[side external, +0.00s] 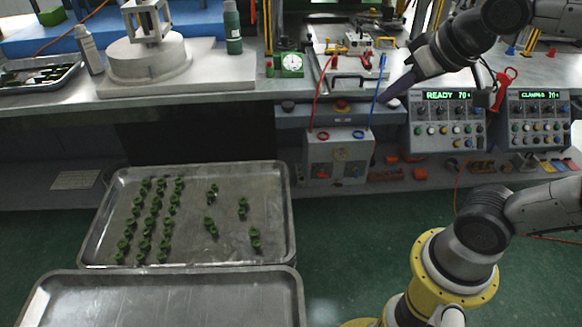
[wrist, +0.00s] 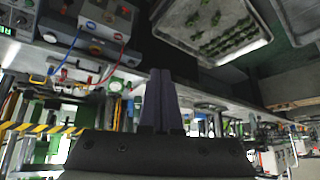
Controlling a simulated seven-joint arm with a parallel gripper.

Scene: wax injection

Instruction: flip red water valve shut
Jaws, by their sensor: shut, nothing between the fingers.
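My gripper (side external: 391,97) hangs over the front edge of the bench, pointing down to the left, near the blue hose (side external: 379,80). Its two dark purple-grey fingers (wrist: 161,72) are pressed together in the wrist view, with nothing between them. A grey-white box (side external: 340,153) stands below, with a red ring (side external: 323,136) and a blue ring (side external: 357,135) on top. A red hose (side external: 318,95) runs down towards the red ring. Small red parts (side external: 367,62) also show on the bench fixture. Which red part is the water valve, and how it is turned, I cannot tell.
Control panels (side external: 440,118) reading READY and CLAMPED (side external: 537,118) stand right of my gripper. A red-handled tool (side external: 503,88) hangs between them. A green gauge (side external: 290,65) sits on the bench. A metal tray (side external: 280,200) of green parts and an emptier tray (side external: 170,300) lie lower left.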

